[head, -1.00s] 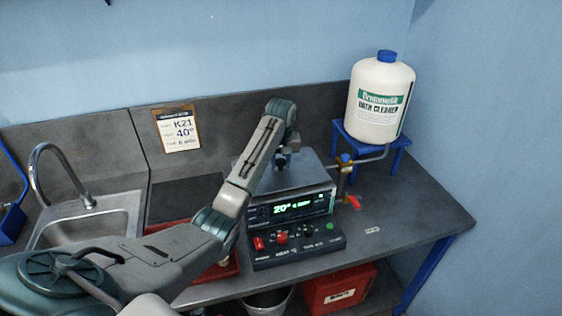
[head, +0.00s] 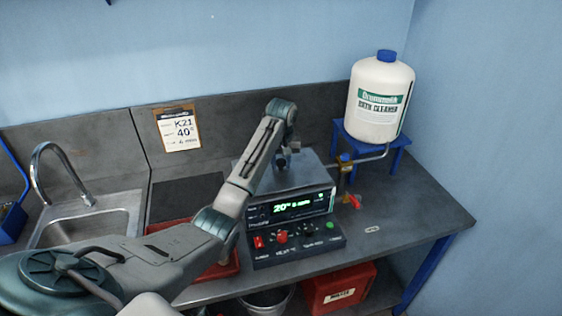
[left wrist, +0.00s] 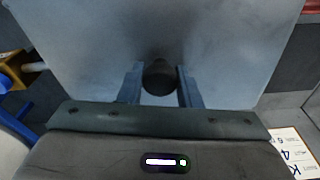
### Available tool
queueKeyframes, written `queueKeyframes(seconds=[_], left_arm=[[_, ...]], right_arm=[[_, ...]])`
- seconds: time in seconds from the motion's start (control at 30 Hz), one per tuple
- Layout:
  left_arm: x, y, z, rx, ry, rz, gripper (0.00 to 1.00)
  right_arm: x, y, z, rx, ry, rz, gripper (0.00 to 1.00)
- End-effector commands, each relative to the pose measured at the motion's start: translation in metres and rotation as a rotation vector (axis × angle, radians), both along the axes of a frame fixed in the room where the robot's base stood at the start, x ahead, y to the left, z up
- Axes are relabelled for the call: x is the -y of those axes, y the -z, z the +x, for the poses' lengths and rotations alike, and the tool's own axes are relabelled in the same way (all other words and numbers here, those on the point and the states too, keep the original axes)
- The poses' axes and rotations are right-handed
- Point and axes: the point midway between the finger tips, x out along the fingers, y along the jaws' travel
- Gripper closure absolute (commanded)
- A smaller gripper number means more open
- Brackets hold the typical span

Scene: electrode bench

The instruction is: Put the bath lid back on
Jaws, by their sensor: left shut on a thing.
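The bath lid (head: 313,173) is a flat grey metal plate on top of the bath (head: 320,205), the box with the green-lit display. It looks level and at the bath's top; whether it touches all round I cannot tell. My left gripper (head: 282,163) is over the lid's middle, pointing down. In the left wrist view the lid (left wrist: 225,50) fills most of the picture. There the left gripper (left wrist: 160,88) is shut on the lid's dark round knob (left wrist: 160,75), one finger on each side. My right gripper is not in view.
A white cleaner jug (head: 380,100) stands on a blue stand (head: 372,137) behind right, with a pipe and red-handled valve (head: 352,201) beside the bath. A sink (head: 85,220) is at left, a red tray (head: 222,266) left of the bath. The bench's right front is mostly clear.

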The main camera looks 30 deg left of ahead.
Motion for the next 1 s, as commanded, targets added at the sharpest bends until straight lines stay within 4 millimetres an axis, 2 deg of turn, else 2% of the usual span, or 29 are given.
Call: queueKeyframes(seconds=[0.57,0.6,0.7,0.73,0.93,1.0], left_arm=[[-0.0001,0.0062,0.0004,0.002,0.000,0.000,1.00],[-0.0001,0.0065,0.0004,0.002,0.000,0.000,0.67],[0.0000,0.0065,0.0003,0.001,0.000,0.000,0.48],[0.0000,0.0066,0.0003,0.001,0.000,0.000,0.44],[0.0001,0.0069,0.0001,0.001,0.000,0.001,0.44],[0.0002,0.0079,-0.0002,-0.001,0.000,-0.001,0.30]], right_arm=[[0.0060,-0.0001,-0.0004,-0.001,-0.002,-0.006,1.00],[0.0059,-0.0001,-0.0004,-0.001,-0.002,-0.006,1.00],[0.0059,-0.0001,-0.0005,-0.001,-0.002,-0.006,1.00],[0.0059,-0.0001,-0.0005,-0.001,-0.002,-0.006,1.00],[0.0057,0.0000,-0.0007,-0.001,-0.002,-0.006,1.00],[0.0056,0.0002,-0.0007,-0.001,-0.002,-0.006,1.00]])
